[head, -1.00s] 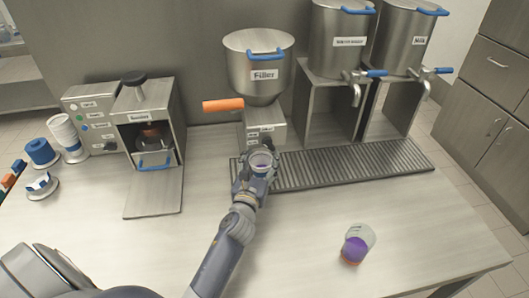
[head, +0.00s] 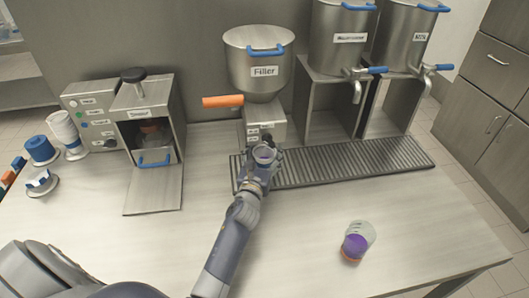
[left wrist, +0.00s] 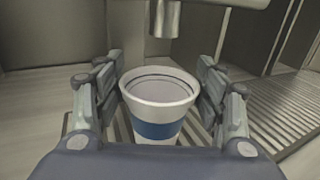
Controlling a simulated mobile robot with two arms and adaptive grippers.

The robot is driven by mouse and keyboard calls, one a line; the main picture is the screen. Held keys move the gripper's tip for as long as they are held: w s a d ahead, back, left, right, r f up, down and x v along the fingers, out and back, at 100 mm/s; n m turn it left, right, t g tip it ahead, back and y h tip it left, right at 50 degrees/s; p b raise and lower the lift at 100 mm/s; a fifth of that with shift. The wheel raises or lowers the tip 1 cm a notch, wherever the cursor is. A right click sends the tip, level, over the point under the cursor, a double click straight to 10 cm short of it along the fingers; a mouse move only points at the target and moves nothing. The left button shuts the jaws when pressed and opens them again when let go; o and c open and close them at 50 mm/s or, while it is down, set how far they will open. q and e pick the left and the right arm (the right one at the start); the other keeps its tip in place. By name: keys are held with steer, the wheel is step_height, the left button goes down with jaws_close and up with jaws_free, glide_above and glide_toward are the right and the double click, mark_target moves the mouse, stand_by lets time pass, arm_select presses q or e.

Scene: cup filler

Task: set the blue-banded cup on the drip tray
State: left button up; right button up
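The blue-banded cup (left wrist: 158,112) is white with a blue band and stands upright between the fingers of my left gripper (left wrist: 160,95) in the left wrist view. The fingers close on it from both sides. In the head view the cup (head: 265,154) shows at the tip of my left gripper (head: 262,160), just in front of the filler. The slatted drip tray (head: 345,160) runs under and right of it. The cup is over the tray's left end; whether its base touches the slats is hidden. My right gripper is not in view.
The filler (head: 262,90) has an orange handle, and its nozzle (left wrist: 165,18) hangs just behind and above the cup. An open-doored machine (head: 150,130) is left.

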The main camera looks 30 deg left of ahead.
arm_select(q)
steer(key=shift+o, duration=0.3)
steer(key=shift+r, duration=0.15)
steer(key=shift+r, duration=0.15)
steer(key=b+v, duration=0.1)
steer(key=v, duration=1.1)
steer(key=shift+s+d, duration=0.1)
